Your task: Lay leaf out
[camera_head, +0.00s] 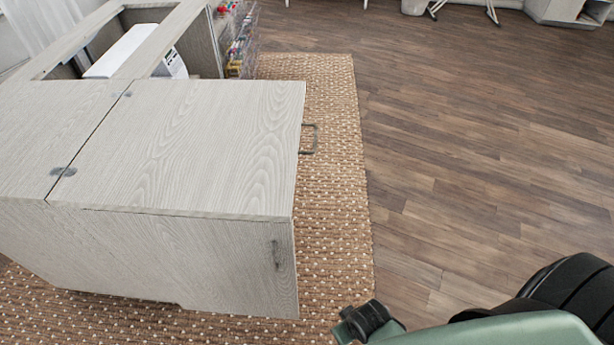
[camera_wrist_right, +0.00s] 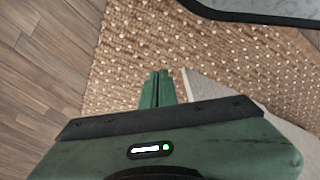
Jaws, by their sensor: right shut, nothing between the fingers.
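The leaf (camera_head: 190,140) is a pale wood-grain panel lying flat and level at the near end of the cabinet (camera_head: 40,125). Two grey hinges (camera_head: 63,171) sit on the seam at its left. A dark handle (camera_head: 309,139) sticks out at the right side; I cannot tell whether it belongs to the leaf or the side below. My right arm comes in at the lower right, clear of the leaf. In the right wrist view my right gripper (camera_wrist_right: 157,80) is shut and empty over the rug, beside a pale panel corner (camera_wrist_right: 197,88). My left gripper is out of view.
A woven rug (camera_head: 335,200) lies under the cabinet, with open wood floor (camera_head: 480,150) to the right. A white machine (camera_head: 125,50) sits in the cabinet's opening at the back left. A rack of colourful items (camera_head: 240,45) stands behind the leaf. A second handle (camera_head: 276,254) is on the near face.

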